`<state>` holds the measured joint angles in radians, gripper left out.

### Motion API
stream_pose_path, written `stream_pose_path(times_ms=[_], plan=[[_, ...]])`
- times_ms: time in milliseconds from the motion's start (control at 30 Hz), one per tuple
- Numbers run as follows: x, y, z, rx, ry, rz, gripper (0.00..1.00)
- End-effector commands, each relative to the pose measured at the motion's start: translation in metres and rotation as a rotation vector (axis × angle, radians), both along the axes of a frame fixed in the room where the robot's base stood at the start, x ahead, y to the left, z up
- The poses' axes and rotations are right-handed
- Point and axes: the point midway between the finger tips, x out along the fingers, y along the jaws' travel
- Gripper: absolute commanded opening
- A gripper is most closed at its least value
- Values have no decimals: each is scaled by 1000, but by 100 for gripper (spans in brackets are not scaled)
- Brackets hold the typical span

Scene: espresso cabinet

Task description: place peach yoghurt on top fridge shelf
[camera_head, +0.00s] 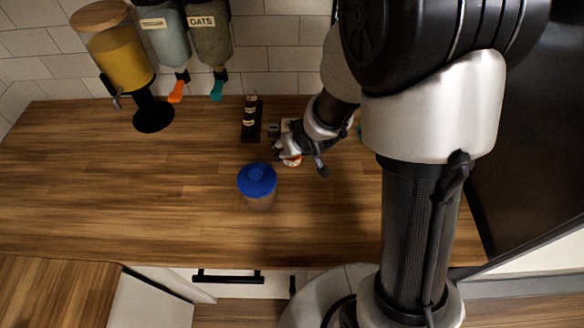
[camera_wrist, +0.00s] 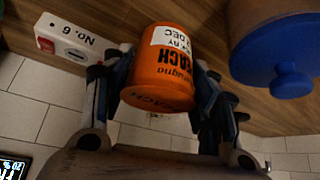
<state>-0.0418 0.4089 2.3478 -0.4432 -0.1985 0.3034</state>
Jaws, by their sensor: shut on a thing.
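The peach yoghurt (camera_wrist: 160,68) is an orange cup with a white date label and the word "PEACH", seen upside down in the wrist view. My gripper (camera_wrist: 163,85) is shut on it, with one finger on each side. In the head view my gripper (camera_head: 300,160) is low over the wooden counter, behind the blue-lidded jar, and only a small part of the yoghurt (camera_head: 291,162) shows. I cannot tell whether the cup touches the counter. No fridge shelf can be made out.
A jar with a blue lid (camera_head: 257,181) stands close in front of my gripper. A dark rack (camera_head: 251,119) stands behind it to the left. Dispensers (camera_head: 121,60) line the back left. A white "No. 6" box (camera_wrist: 66,40) is near the cup. The counter's left (camera_head: 90,190) is clear.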

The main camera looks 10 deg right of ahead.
Motion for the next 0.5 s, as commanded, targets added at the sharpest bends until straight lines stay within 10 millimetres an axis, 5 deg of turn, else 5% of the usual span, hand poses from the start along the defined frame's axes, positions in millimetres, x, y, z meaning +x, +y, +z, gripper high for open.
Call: stream_pose_path(times_ms=[500], plan=[[0, 0, -58, 1, 0, -1, 26]])
